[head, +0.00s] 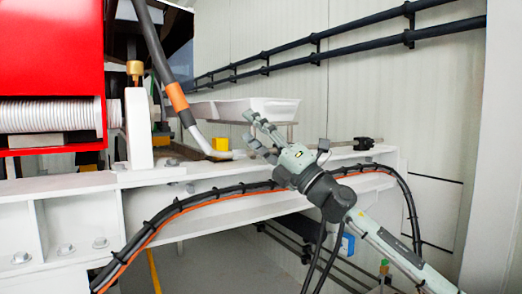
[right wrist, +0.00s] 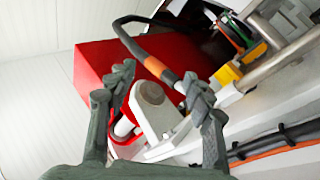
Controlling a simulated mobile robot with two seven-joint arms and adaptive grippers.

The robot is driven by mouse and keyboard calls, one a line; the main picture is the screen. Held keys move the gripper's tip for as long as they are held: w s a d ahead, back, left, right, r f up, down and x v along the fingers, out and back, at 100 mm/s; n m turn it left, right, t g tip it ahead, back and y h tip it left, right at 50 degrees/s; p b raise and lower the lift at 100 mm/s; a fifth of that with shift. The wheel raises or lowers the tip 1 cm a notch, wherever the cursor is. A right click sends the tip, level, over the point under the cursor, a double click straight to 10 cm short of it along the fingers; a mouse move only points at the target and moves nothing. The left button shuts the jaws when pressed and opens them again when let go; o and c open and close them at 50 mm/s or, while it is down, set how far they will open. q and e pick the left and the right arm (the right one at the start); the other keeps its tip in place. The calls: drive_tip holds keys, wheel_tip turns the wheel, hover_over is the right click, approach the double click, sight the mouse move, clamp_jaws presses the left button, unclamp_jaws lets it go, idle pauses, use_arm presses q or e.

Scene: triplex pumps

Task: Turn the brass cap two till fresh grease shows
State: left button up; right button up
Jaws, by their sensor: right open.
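A brass cap (head: 135,70) stands upright on top of a pale bearing block (head: 138,128) at the left in the head view. No number on it can be read. The same block (right wrist: 158,115) shows between my fingers in the right wrist view, where I cannot make out the cap. My right gripper (head: 250,130) is open and empty, well to the right of the cap and apart from it, above the white beam. Its two spread fingers (right wrist: 160,84) frame the block in the right wrist view. My left gripper is not in view.
A red housing (head: 52,45) with a ribbed shaft is left of the block. A hose with an orange band (head: 177,97) slopes down between block and gripper. A white tray (head: 245,108) stands behind. Black cables (head: 160,218) run along the white beam (head: 95,181).

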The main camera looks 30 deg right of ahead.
drive_tip(key=f+m+h, duration=0.1)
drive_tip(key=d+f+m+h, duration=0.1)
drive_tip(key=m, duration=0.1)
drive_tip(key=d+f+m+t+h, duration=0.1)
drive_tip(key=f+h, duration=0.1)
drive_tip(key=shift+w+f+m, duration=0.1)
drive_tip(key=shift+m, duration=0.2)
